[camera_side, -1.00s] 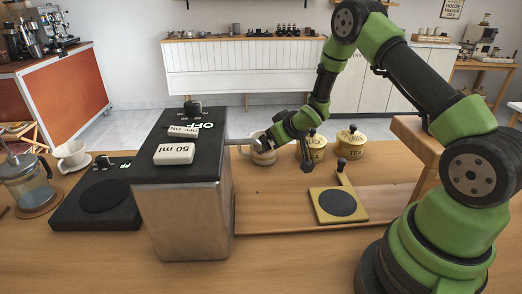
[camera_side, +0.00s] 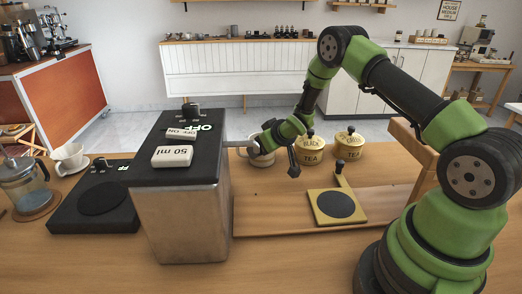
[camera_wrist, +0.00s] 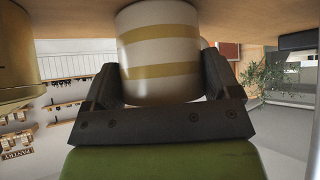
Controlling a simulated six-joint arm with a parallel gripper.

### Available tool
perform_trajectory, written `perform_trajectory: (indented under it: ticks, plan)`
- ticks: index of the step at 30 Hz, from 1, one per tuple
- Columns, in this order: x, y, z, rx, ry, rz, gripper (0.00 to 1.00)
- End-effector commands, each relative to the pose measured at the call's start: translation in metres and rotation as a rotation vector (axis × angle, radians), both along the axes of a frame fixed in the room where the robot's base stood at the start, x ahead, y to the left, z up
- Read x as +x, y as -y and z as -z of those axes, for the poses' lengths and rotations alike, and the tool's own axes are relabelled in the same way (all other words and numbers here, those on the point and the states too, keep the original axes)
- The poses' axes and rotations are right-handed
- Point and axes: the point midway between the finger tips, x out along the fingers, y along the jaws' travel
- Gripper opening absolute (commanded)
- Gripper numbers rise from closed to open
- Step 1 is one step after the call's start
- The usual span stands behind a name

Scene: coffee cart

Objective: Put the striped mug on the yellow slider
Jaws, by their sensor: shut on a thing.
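The striped mug (camera_wrist: 160,55) is white with yellow bands and fills the middle of the wrist view. My gripper (camera_wrist: 162,85) has its fingers on both sides of the mug and is shut on it. In the side view the mug (camera_side: 261,157) stands behind the machine's right side, partly hidden by my gripper (camera_side: 266,143). I cannot tell whether it touches the board. The yellow slider (camera_side: 318,214) lies to the front right of the mug, with a dark round pad and an upright black-knobbed handle at its back. Nothing stands on its pad.
A dark coffee machine (camera_side: 183,215) with a spout stands left of the mug. Two yellow tea tins (camera_side: 309,152) stand right of my gripper. A black scale (camera_side: 100,210), a white cup (camera_side: 69,158) and a glass press (camera_side: 27,185) are at the left.

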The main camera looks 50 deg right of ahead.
Motion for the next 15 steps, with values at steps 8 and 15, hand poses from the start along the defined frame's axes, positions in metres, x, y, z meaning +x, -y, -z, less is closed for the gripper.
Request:
perform_trajectory:
  ticks: [8, 15]
  plan:
    - [0.001, 0.000, -0.017, -0.001, 0.005, 0.000, 0.48]
    - [0.001, 0.000, -0.068, -0.002, 0.008, -0.002, 0.48]
